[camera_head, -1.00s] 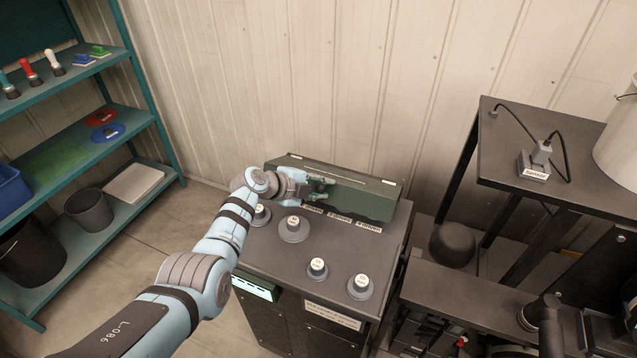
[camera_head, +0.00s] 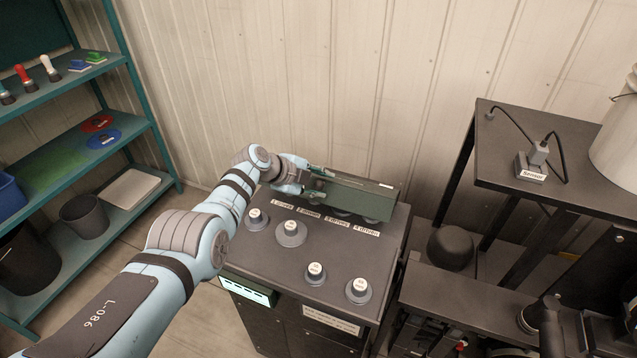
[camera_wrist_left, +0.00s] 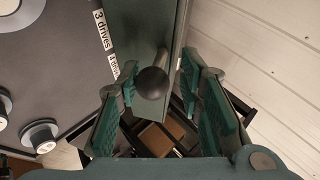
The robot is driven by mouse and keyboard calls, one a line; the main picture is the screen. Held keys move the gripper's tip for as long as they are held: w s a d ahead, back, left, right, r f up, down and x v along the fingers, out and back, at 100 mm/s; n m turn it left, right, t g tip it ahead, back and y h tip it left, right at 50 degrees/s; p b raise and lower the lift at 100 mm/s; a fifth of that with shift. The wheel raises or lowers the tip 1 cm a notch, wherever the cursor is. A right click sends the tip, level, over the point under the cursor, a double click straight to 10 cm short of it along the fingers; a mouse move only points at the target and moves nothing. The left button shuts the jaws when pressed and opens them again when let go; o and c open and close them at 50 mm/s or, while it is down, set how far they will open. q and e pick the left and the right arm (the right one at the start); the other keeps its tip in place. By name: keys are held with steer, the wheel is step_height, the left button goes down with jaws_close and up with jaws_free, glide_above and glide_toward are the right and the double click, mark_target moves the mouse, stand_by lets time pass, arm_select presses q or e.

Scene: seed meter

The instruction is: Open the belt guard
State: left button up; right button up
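The belt guard (camera_head: 360,197) is a long dark green cover at the back of the dark cabinet top, by the wall. Its front edge stands raised, with a gap and parts showing beneath it. My left gripper (camera_head: 318,181) is at the guard's left part in the head view. In the left wrist view the guard (camera_wrist_left: 150,25) runs between the fingers of my left gripper (camera_wrist_left: 163,100), and its dark ball knob (camera_wrist_left: 152,81) stands between them. The fingers are spread, with visible space on both sides of the knob.
Several knobs, one of them here (camera_head: 291,233), stand on the cabinet top (camera_head: 265,262) before a row of drive labels (camera_head: 338,222). A teal shelf (camera_head: 150,120) is on the left. A dark table (camera_head: 500,150) with a plugged socket block (camera_head: 531,168) is on the right.

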arm_select(q)
steer(key=shift+o, duration=0.3)
steer(key=shift+r, duration=0.1)
steer(key=shift+s+a+r, duration=0.15)
steer(key=shift+a+r, duration=0.25)
steer(key=shift+r, duration=0.05)
steer(key=v, duration=1)
steer(key=shift+s, duration=0.3)
steer(key=shift+r, duration=0.1)
